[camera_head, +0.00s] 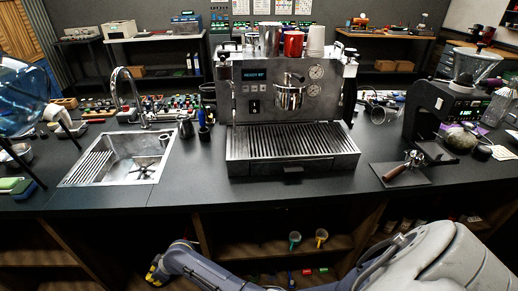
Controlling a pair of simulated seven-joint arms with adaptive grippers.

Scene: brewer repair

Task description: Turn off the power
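The espresso machine (290,105) stands upright in the middle of the black counter. Its small display (253,74) is lit blue with text too small to read surely. A small dark switch or outlet panel (254,107) is on the front below the display; its setting cannot be told. My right arm comes in from the lower right and crosses the bottom edge. Its gripper (154,272) is low at the left, below the counter front and well away from the machine; its opening is unclear. My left gripper is not in view.
A sink (118,158) with a faucet is left of the machine. A grinder (440,110) and a loose portafilter (405,165) on a mat are at right. A blue water bottle (20,95) stands far left. Cups top the machine. The front counter strip is clear.

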